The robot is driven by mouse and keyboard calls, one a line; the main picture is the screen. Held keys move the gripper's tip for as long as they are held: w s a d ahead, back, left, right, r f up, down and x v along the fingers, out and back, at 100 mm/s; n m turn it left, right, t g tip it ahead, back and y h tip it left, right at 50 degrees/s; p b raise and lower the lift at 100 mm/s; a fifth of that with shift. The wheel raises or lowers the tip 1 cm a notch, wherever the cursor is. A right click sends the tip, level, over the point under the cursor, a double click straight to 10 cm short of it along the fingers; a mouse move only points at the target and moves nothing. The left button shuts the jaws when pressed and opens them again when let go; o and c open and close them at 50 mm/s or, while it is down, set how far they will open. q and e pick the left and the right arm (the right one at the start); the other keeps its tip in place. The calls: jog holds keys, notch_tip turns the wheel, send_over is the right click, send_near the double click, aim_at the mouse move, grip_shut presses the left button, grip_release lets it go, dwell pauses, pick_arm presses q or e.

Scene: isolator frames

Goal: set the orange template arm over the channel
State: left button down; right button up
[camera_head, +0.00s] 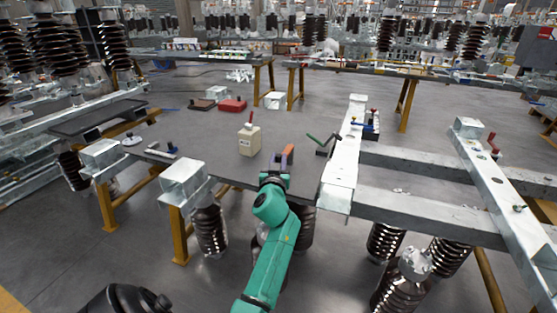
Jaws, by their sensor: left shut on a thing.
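My left gripper (279,163), at the end of the teal arm, is over the near part of the dark grey table. It is shut on the orange template arm (288,153), a small piece whose upper end shows just above the gripper. The gripper hides the lower part of the piece. The pale galvanised channel (342,170) runs front to back to the right of the gripper, apart from the orange piece. My right gripper is not in view.
A beige container with a red top (249,141) stands just left beyond the gripper. A green-handled tool (322,144) lies between gripper and channel. Red (232,105) and brown (202,105) items lie farther back. The table's left middle (195,133) is clear. Ribbed insulators (210,230) stand below the front edge.

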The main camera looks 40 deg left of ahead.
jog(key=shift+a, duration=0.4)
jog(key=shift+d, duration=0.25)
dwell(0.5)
pick_arm(q)
jog(key=shift+f, duration=0.1)
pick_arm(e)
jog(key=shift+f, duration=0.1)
